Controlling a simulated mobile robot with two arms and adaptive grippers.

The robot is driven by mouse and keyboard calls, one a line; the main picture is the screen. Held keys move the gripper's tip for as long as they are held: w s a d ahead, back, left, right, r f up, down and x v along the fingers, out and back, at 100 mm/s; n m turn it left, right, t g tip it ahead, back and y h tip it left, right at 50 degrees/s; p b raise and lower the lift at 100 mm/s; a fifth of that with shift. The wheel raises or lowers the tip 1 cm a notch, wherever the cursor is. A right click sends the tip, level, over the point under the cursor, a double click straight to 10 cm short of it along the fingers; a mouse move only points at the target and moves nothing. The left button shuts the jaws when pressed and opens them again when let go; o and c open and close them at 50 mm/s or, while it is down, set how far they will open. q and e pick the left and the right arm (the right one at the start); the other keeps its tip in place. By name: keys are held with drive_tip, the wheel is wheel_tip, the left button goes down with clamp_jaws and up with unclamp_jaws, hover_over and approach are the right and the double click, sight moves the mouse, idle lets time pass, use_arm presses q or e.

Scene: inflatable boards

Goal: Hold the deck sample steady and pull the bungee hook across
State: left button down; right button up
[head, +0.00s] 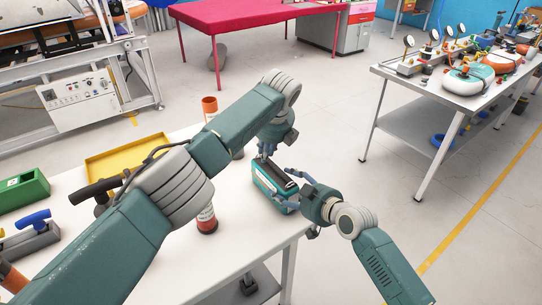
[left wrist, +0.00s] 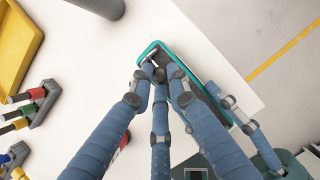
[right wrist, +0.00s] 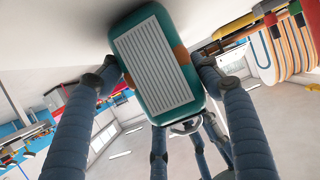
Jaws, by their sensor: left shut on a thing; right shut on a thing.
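The deck sample (head: 264,184) is a teal block at the right edge of the white table. In the right wrist view its white grooved face (right wrist: 157,65) and orange side patches show. My right gripper (head: 290,184) is shut around the sample, with fingers on opposite sides. My left gripper (head: 267,156) is above the sample's far end. In the left wrist view its fingers (left wrist: 158,72) close on a small grey-dark piece, apparently the bungee hook (left wrist: 152,54), inside the teal rim. The fingers hide most of the hook, and the cord cannot be made out.
A red bottle (head: 207,220) stands near the table's front edge, close to my left arm. An orange cylinder (head: 210,108), a yellow tray (head: 101,168), a green box (head: 30,190) and a blue-handled tool (head: 33,220) are left or behind. Floor is open right of the table.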

use_arm(q)
drive_tip(key=shift+w, duration=0.1)
use_arm(e)
drive_tip(key=shift+s, duration=0.1)
use_arm(q)
drive_tip(key=c, duration=1.7)
unclamp_jaws()
drive_tip(key=shift+o, duration=0.2)
drive_tip(key=v, duration=1.2)
use_arm(e)
drive_tip(key=o, duration=1.3)
drive_tip(key=shift+o, duration=0.2)
